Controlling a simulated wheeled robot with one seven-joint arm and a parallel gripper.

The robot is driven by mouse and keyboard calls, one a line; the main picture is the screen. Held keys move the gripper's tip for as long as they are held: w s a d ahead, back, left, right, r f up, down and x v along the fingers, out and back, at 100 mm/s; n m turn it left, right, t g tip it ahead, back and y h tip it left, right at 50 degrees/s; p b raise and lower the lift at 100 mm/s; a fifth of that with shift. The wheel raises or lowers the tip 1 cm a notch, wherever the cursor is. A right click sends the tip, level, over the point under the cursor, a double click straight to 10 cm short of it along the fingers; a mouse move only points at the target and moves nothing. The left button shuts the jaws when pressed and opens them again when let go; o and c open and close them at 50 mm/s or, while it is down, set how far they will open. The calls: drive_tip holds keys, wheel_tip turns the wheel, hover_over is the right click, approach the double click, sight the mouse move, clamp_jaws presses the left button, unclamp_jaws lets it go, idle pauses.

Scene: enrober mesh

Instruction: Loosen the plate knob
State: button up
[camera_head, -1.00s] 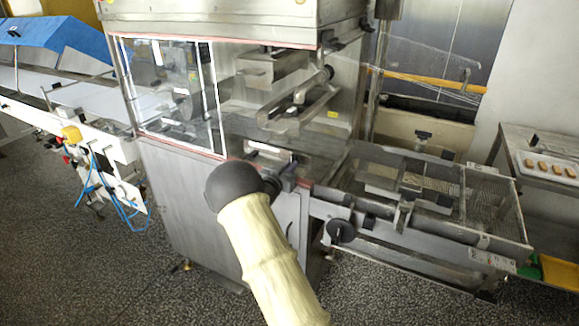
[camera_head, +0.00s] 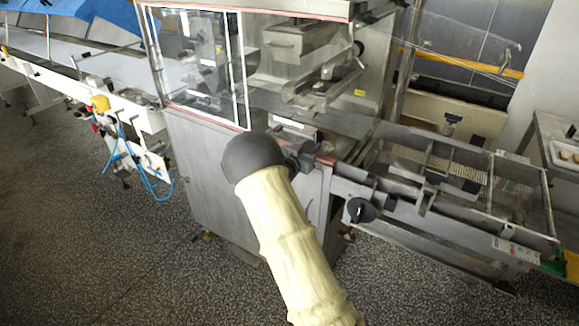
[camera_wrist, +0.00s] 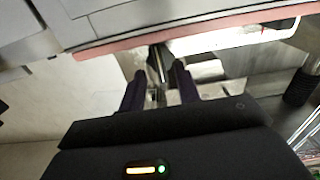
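My gripper (camera_head: 304,155) is at the front corner of the steel machine, mostly hidden behind my own arm in the head view. In the wrist view my gripper (camera_wrist: 158,76) has its two dark fingers apart. A metal rod or bracket (camera_wrist: 160,58) shows between and beyond the fingertips; contact cannot be told. A round black knob (camera_head: 360,210) is on the machine's lower front rail, right of and below my gripper in the head view. A black ribbed cylinder (camera_wrist: 299,88) is at the right edge of the wrist view. I cannot tell which is the plate knob.
The machine's steel cabinet (camera_head: 225,185) and clear guard (camera_head: 198,65) stand left of my gripper. A mesh conveyor frame (camera_head: 515,190) extends right. A red-edged panel (camera_wrist: 185,32) crosses above the fingers in the wrist view. Speckled floor (camera_head: 120,265) is open in front.

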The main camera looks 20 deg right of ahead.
drive_tip(key=b+v, duration=0.1)
drive_tip(key=v, duration=1.3)
drive_tip(key=shift+s+a+b, duration=0.2)
drive_tip(key=shift+a+b, duration=0.05)
drive_tip(key=shift+b, duration=0.05)
drive_tip(key=s+a+r+n+g+y+p, duration=0.25)
drive_tip(key=s+a+n+y+p, duration=0.45)
drive_tip(key=y, duration=0.5)
drive_tip(key=s+r+n+g+y+p, duration=0.2)
drive_tip(key=s+g, duration=0.4)
drive_tip(key=s, duration=1.4)
drive_tip(key=shift+r+n+p, duration=0.4)
drive_tip(key=shift+r+n, duration=0.2)
drive_tip(key=shift+r, duration=0.1)
